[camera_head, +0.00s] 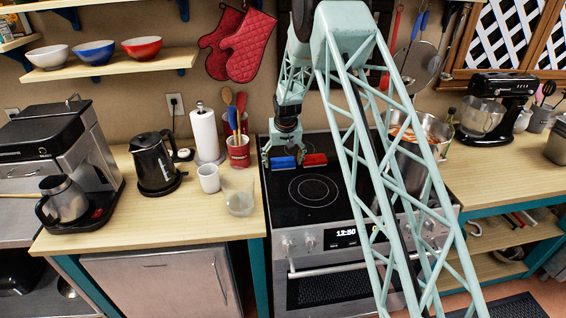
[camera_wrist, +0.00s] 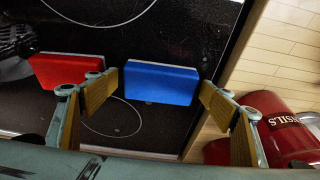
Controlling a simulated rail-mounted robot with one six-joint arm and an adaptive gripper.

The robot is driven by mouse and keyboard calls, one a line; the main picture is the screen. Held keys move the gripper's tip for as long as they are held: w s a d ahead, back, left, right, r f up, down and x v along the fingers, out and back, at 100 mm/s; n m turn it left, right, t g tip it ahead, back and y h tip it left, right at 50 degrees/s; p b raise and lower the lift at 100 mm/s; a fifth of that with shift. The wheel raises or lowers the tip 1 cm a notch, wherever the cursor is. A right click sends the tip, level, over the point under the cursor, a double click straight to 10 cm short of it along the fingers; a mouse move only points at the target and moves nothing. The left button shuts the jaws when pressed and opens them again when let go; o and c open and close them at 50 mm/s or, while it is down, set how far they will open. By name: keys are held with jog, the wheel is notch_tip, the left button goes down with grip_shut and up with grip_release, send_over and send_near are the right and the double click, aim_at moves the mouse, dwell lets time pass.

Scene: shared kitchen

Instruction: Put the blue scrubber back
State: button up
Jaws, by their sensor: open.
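The blue scrubber (camera_head: 283,163) lies on the black glass stovetop (camera_head: 262,213), near its left edge. In the wrist view the blue scrubber (camera_wrist: 161,83) shows between the two wood-coloured fingers of my gripper (camera_wrist: 152,97). My gripper is open, with a finger on each side of it, and a gap shows on the right. In the head view my gripper (camera_head: 284,155) is over the left back of the stove. A red scrubber (camera_head: 315,160) lies just right of the blue one; it also shows in the wrist view (camera_wrist: 68,71), beside my left finger.
A red utensil crock (camera_head: 238,153) stands on the counter left of the stove, close to my gripper; it also shows in the wrist view (camera_wrist: 285,122). A white cup (camera_head: 208,179) and a clear glass (camera_head: 240,204) stand nearby. A large pot (camera_head: 412,165) occupies the stove's right side.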

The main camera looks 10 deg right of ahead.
jog(key=v, duration=1.2)
jog(key=shift+s+r, duration=0.1)
dwell(0.9)
